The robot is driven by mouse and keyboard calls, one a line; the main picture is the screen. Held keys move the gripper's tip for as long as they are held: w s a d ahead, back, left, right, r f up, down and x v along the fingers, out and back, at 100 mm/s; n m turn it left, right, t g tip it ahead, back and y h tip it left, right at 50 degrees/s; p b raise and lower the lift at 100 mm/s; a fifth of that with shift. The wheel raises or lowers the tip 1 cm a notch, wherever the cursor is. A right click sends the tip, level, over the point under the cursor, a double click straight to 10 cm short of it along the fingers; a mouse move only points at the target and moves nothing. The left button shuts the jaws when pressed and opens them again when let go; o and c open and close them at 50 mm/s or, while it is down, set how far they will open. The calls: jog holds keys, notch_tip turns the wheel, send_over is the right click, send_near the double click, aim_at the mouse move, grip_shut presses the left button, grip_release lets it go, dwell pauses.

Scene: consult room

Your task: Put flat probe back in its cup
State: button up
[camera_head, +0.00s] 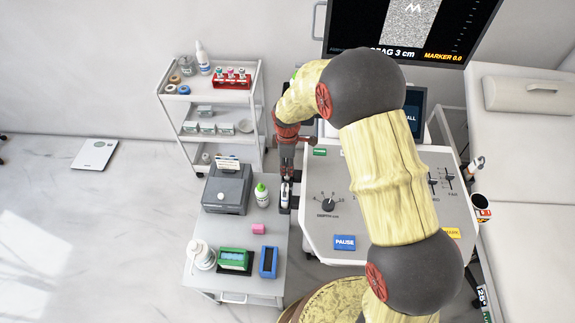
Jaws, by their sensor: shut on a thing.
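My gripper (287,174) points down at the left edge of the ultrasound console (325,240), above the right side of the small cart. It is shut on a small white and dark thing (284,194), which looks like the flat probe; its lower end is hard to make out. A dark holder piece at the console's left edge is right beside it, and I cannot tell whether they touch. At the console's right side are an open dark cup (480,201) and a white probe-like thing (477,163). My arm hides the middle of the console.
A shelf trolley (255,125) stands behind. A bed (530,200) is at right.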

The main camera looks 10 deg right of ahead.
jog(key=shift+f, duration=0.3)
dwell(0.7)
jog(key=o, duration=1.1)
